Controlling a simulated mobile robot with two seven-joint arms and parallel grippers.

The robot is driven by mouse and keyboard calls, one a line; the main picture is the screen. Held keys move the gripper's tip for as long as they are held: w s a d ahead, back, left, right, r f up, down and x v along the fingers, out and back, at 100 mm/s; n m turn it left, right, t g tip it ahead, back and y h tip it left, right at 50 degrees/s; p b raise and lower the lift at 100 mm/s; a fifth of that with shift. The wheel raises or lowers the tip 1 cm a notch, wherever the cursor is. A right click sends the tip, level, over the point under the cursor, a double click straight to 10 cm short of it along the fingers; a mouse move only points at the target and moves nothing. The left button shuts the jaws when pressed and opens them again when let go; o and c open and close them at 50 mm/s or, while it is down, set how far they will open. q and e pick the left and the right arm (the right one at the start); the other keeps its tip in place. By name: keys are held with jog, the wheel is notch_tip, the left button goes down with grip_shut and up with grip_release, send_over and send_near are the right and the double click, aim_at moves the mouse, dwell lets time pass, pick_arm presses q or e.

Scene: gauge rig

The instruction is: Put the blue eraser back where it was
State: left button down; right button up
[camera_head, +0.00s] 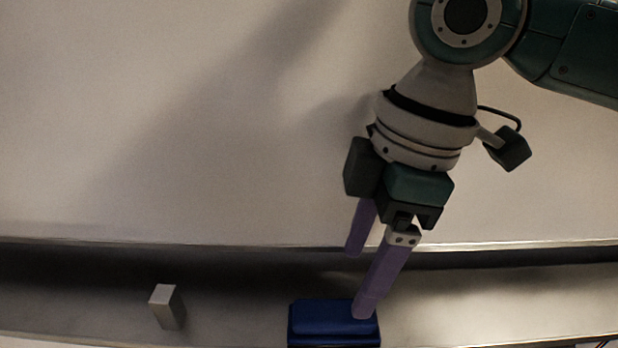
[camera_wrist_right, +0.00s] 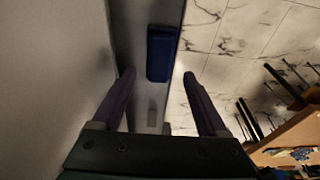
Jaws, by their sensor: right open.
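The blue eraser (camera_head: 333,326) lies on the narrow ledge (camera_head: 240,318) at the bottom of the head view. My right gripper (camera_head: 359,284) is open. One fingertip overlaps the right end of the eraser in the picture; I cannot tell whether they touch. In the right wrist view the eraser (camera_wrist_right: 161,53) lies past the open fingertips (camera_wrist_right: 158,74), within the gap between them, with nothing held. My left gripper is not in view.
A small light grey block (camera_head: 166,307) stands on the ledge left of the eraser. A pale board (camera_head: 180,120) rises behind the ledge. The ledge right of the eraser looks clear. The wrist view shows marble-patterned floor (camera_wrist_right: 235,35) and a wooden table (camera_wrist_right: 295,130) beyond the ledge.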

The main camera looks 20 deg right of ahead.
notch_tip(320, 180, up, 5)
jog(key=d, duration=0.1)
jog(key=s+a+f+m+t+y, duration=0.2)
jog(key=s+a+f+m, duration=0.35)
jog(key=s+f, duration=0.2)
jog(key=s+d+f+m+t+h, duration=0.1)
jog(key=s+d+f+m+h, duration=0.1)
jog(key=s+d+m+h, duration=0.2)
jog(key=s+d+m, duration=0.3)
jog(key=s+d, duration=0.1)
jog(key=d, duration=0.2)
jog(key=shift+s+d+f, duration=0.2)
jog(key=shift+s+d, duration=0.05)
jog(key=shift+s, duration=0.15)
notch_tip(320, 180, up, 28)
jog(key=p, duration=2.7)
jog(key=shift+p, duration=0.4)
jog(key=shift+r, duration=0.1)
